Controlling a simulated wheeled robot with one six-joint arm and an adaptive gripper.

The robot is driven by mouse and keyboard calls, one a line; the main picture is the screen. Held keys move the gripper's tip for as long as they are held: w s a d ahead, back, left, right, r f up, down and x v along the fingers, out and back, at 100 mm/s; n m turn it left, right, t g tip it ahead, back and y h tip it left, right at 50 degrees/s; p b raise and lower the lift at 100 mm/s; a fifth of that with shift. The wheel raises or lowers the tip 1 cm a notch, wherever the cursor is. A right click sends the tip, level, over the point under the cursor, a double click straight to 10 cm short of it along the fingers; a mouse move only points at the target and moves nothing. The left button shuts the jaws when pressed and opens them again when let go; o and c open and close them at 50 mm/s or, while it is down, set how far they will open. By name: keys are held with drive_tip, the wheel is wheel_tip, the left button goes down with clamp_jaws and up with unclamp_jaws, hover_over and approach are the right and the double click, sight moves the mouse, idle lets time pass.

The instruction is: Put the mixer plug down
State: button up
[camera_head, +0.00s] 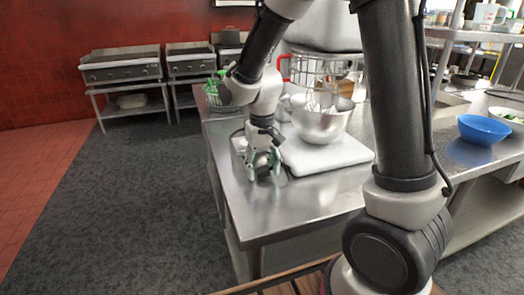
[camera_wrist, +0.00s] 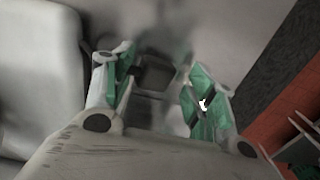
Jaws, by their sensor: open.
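The mixer (camera_head: 326,156) stands on the steel table with its white base, a steel bowl (camera_head: 322,122) and a wire guard. My gripper (camera_head: 262,172) points down just above the table top, left of the mixer base. In the wrist view my gripper (camera_wrist: 160,72) has its two green-padded fingers apart. A small dark grey block (camera_wrist: 154,74), which looks like the mixer plug, lies between the fingers, with bare space on either side. Its cord cannot be made out. In the head view the plug is hidden or too small to tell.
The steel table (camera_head: 290,209) is clear in front of my gripper, with its left edge close by. A green-handled basket (camera_head: 214,97) stands behind. A blue bowl (camera_head: 484,130) is at right. Griddles (camera_head: 121,66) stand along the red wall.

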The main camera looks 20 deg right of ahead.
sight(262, 170)
wheel_tip(262, 170, up, 12)
drive_tip(key=s+d+r+t, duration=0.2)
drive_tip(key=s+d, duration=0.5)
drive_tip(key=s, duration=0.2)
drive_tip(key=s+d+r+t, duration=0.2)
drive_tip(key=s+d+r, duration=0.1)
drive_tip(key=s+d, duration=0.5)
drive_tip(key=shift+s+r, duration=0.35)
drive_tip(key=shift+s, duration=0.65)
